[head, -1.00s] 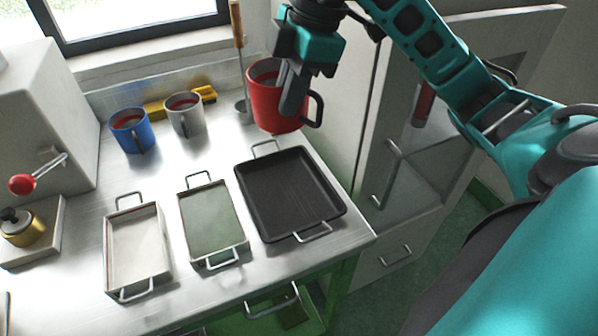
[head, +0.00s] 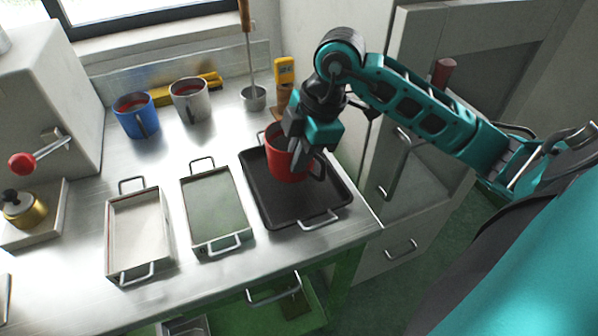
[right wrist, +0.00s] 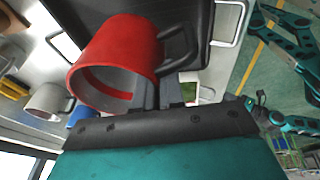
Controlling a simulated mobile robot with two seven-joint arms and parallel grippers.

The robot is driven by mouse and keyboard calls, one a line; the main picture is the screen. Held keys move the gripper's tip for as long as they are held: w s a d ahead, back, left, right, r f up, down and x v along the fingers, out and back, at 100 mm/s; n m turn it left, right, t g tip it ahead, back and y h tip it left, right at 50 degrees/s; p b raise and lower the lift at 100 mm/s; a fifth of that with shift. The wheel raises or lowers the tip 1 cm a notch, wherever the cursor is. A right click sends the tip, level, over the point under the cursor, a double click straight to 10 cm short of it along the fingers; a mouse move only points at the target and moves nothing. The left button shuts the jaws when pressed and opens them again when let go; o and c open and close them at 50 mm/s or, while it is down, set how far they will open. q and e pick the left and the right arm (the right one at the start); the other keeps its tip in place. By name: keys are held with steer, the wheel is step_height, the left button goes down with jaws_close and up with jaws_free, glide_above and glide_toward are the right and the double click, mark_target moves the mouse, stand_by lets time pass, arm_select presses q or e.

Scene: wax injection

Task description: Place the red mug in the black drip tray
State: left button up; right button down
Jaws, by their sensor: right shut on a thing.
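The red mug (head: 283,160) is upright within the outline of the black drip tray (head: 258,196), near the tray's back half. I cannot tell whether its base touches the tray floor. My right gripper (head: 300,152) is shut on the mug on its right side, near the handle. In the right wrist view the mug (right wrist: 120,50) is held at the fingers (right wrist: 158,95), its handle to the right, with the dark tray (right wrist: 95,14) behind it. The mug hides part of the tray. I do not make out my left gripper.
A green-floored tray (head: 216,208) and a pale tray (head: 137,235) stand left of the black tray. A blue mug (head: 135,118) and a grey mug (head: 190,100) stand behind. A ladle (head: 252,97) and a yellow device (head: 285,72) are near the back wall. Bare table lies between.

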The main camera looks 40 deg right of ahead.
mark_target(298, 175)
steer(key=shift+f, duration=2.1)
steer(key=shift+f+b, duration=0.1)
steer(key=shift+b, duration=0.2)
steer(key=c, duration=1.2)
jaws_free()
steer(key=shift+c, duration=0.2)
steer(key=shift+r, duration=0.4)
steer(key=p+v, duration=0.1)
steer(key=v, duration=1)
steer(key=shift+r, duration=0.2)
steer(key=shift+s, duration=0.1)
